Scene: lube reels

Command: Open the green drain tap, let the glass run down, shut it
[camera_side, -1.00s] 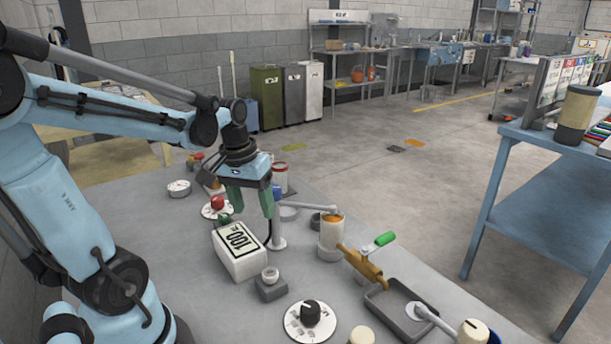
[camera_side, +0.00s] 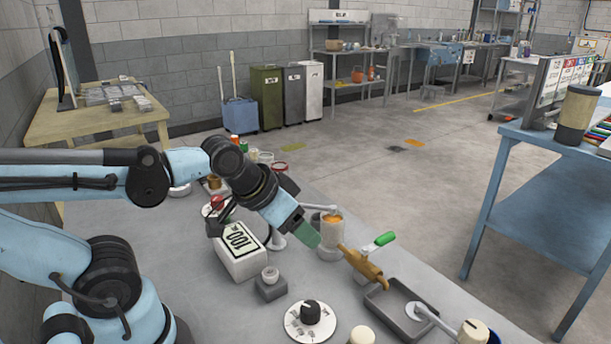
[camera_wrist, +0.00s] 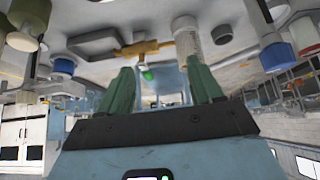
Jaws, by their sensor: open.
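The drain tap has a brass body (camera_side: 364,268) and a green lever handle (camera_side: 384,239), which points up and to the right from the body. The glass (camera_side: 331,238), with amber fluid near its top, stands at the tap's far left end. My gripper (camera_side: 309,236) is tilted down to the right, left of the glass and apart from the green handle. In the wrist view, my gripper (camera_wrist: 163,86) shows two green fingers spread with nothing between them. The green handle (camera_wrist: 147,74) appears beyond them, with the brass body and the glass (camera_wrist: 187,40) above.
A grey tray (camera_side: 426,333) lies below the tap's near end. A white box marked 100 (camera_side: 240,252), a small grey block (camera_side: 271,289) and a black dial (camera_side: 310,313) stand to the left and front. A cream knob (camera_side: 473,331) is at the near right.

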